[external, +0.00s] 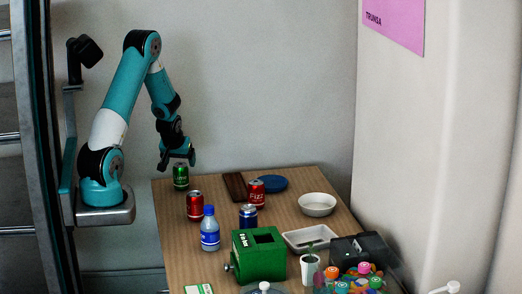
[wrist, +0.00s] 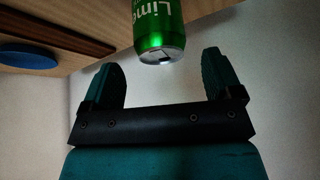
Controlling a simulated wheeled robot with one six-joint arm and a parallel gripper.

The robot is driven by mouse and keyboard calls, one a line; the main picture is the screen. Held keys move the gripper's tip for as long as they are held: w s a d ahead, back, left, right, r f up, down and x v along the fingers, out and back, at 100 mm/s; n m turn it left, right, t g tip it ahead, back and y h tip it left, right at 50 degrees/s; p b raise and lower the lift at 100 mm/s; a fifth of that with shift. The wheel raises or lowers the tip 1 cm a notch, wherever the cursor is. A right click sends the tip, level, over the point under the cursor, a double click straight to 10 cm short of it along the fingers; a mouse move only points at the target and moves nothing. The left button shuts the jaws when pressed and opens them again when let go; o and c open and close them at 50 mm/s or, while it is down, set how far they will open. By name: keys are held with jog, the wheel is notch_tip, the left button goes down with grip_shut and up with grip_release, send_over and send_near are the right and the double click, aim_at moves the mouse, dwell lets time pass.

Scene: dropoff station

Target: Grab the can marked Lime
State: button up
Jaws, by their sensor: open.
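The green can marked Lime (external: 181,177) stands upright near the far left corner of the wooden table (external: 175,240). In the wrist view the Lime can (wrist: 158,30) shows its white lettering and its metal end, ahead of the fingertips and roughly centred between them. My gripper (external: 178,160) is just above the can in the external view. In the wrist view my gripper (wrist: 165,75) is open, with its two fingers apart and nothing between them. The far part of the can is cut off by the wrist picture's edge.
A red can (external: 195,206), a Fizz can (external: 256,193), a blue can (external: 248,216) and a bottle (external: 209,232) stand nearby. A dark board (external: 235,186) and blue disc (external: 273,184) lie right of the Lime can. A green box (external: 259,262) stands nearer the front.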

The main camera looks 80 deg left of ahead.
aim_at(180, 164)
jog(key=x, duration=0.5)
jog(key=shift+s+f, duration=0.1)
jog(key=shift+f, duration=0.05)
jog(key=c, duration=1)
